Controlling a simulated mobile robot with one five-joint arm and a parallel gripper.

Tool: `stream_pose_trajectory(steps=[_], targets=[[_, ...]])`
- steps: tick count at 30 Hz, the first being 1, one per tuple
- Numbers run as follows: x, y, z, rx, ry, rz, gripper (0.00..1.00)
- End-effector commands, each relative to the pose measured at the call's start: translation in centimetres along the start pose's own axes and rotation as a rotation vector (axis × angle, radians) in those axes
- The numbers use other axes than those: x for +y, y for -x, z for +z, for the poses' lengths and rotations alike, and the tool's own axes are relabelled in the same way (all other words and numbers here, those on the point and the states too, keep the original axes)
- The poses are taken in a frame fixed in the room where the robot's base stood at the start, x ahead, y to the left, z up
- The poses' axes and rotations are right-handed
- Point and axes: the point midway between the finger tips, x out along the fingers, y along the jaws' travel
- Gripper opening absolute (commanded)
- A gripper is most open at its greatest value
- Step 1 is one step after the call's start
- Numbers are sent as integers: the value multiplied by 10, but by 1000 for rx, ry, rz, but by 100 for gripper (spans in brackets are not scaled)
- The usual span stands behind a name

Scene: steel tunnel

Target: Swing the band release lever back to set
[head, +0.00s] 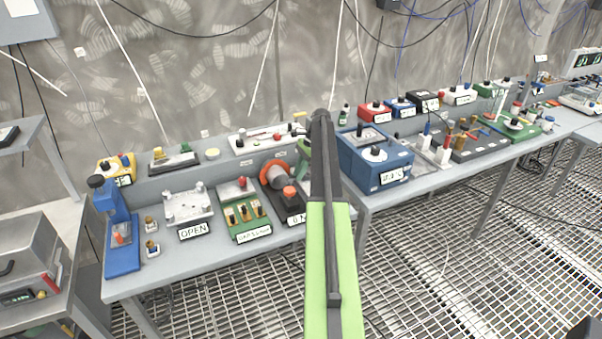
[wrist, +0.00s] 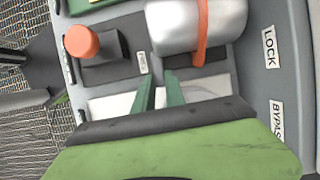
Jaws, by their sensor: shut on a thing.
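In the wrist view my gripper (wrist: 160,82) has its two dark green fingers close together, with a narrow gap between them. They reach to just below the silver cylinder (wrist: 178,24) with its orange band (wrist: 203,35). The gripper is shut on what I take to be the band release lever; its shape is mostly hidden by the fingers. The same unit shows in the head view as a grey cylinder (head: 274,176) with an orange-red ring, just left of my arm. My arm covers the gripper's tips and part of the unit there.
An orange knob (wrist: 82,41) on a dark block stands left of the cylinder. In the head view a blue box (head: 375,165) stands right of my arm, and a green switch panel (head: 240,212) left.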

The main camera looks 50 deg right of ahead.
Motion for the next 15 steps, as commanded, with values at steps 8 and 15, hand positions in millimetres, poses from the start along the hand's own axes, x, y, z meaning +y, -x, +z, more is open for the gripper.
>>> stream_pose_trajectory(steps=[8,15], targets=[[3,-1,2,-4,1,8,31],[2,0,1,-3,-1,5,36]])
